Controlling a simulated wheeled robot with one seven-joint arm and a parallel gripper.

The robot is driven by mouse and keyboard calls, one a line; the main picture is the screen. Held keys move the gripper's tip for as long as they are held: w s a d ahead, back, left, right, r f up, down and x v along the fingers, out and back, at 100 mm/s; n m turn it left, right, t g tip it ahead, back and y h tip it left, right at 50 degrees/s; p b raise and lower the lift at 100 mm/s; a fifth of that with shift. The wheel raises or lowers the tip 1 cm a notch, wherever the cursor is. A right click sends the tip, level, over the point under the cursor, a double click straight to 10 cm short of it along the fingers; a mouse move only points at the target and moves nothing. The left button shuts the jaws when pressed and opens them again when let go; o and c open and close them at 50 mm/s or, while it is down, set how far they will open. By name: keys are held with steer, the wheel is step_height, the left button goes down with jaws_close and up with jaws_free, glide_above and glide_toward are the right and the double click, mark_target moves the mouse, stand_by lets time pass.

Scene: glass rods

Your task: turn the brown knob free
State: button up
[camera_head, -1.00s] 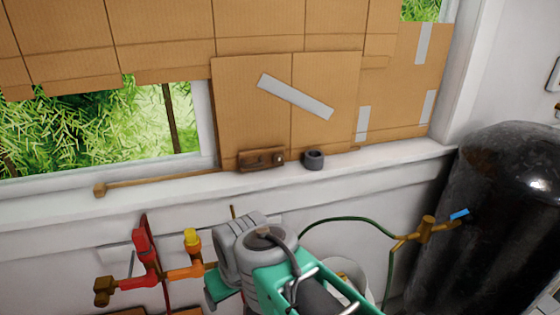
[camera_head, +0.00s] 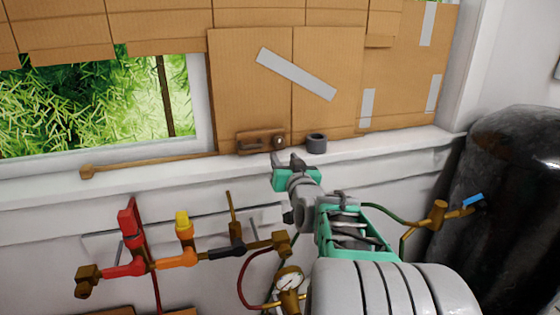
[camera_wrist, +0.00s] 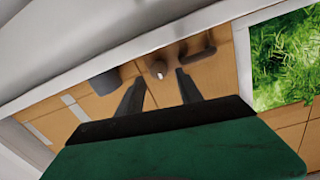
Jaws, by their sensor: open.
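A brown latch (camera_head: 259,142) sits on the white sill against the cardboard, and a small round brown knob (camera_head: 279,141) is at its right end. In the wrist view the knob (camera_wrist: 158,69) shows beyond the gap between my two dark fingers, with the latch body (camera_wrist: 194,50) to its right. My gripper (camera_head: 287,160) is open and empty, just below and in front of the knob in the head view. I cannot tell whether a finger touches the knob.
A dark grey ring (camera_head: 316,144) stands on the sill close to the right of the knob. A wooden stick (camera_head: 150,163) lies along the sill at left. Red and orange valve pipes (camera_head: 150,262) and a gauge (camera_head: 289,279) are below. A black tank (camera_head: 520,210) stands at right.

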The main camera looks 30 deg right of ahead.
mark_target(279, 145)
steer(key=x, duration=0.2)
steer(key=p+x, duration=0.1)
steer(key=x, duration=0.2)
steer(key=p+x, duration=0.1)
steer(key=x, duration=0.2)
steer(key=shift+s+d+r, duration=0.15)
steer(key=shift+d+r, duration=0.05)
steer(key=shift+r, duration=0.1)
steer(key=shift+c, duration=0.2)
jaws_close()
